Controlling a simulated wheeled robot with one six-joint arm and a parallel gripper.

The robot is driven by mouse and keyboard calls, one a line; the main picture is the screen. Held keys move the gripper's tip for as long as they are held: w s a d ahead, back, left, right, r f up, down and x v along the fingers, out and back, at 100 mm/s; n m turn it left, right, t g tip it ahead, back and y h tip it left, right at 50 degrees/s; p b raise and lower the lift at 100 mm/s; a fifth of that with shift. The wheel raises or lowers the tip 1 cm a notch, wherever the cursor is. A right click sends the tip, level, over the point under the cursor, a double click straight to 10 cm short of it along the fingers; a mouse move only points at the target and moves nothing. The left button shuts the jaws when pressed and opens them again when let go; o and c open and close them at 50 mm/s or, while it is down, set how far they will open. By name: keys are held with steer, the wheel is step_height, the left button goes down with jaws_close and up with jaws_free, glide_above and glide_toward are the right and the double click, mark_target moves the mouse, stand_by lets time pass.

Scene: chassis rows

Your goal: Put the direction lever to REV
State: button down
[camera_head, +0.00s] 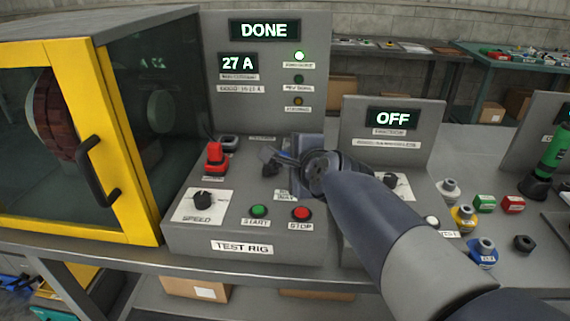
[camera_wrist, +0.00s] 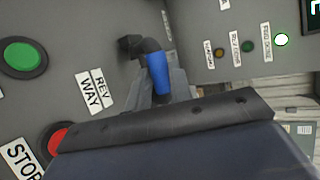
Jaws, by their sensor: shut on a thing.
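The direction lever (camera_wrist: 157,73) has a blue grip on a dark bent stem, seen in the wrist view beside a label reading REV and WAY (camera_wrist: 93,88). My gripper (camera_wrist: 163,98) is shut on the blue grip; its fingers are partly hidden behind my own wrist parts. In the head view my gripper (camera_head: 284,157) is at the back of the test rig's top panel, and my arm hides much of the lever. I cannot tell which marked position the lever is in.
The test rig (camera_head: 190,240) has a speed knob (camera_head: 203,199), green START button (camera_head: 259,211), red STOP button (camera_head: 302,213) and red switch (camera_head: 214,157). A yellow-framed guard (camera_head: 115,130) stands left.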

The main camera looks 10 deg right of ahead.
steer(key=shift+s+a+f+t+b, duration=0.1)
steer(key=shift+s+f+t+b, duration=0.25)
steer(key=shift+b, duration=0.6)
steer(key=shift+w, duration=0.1)
steer(key=c, duration=1.3)
jaws_free()
steer(key=shift+r, duration=0.1)
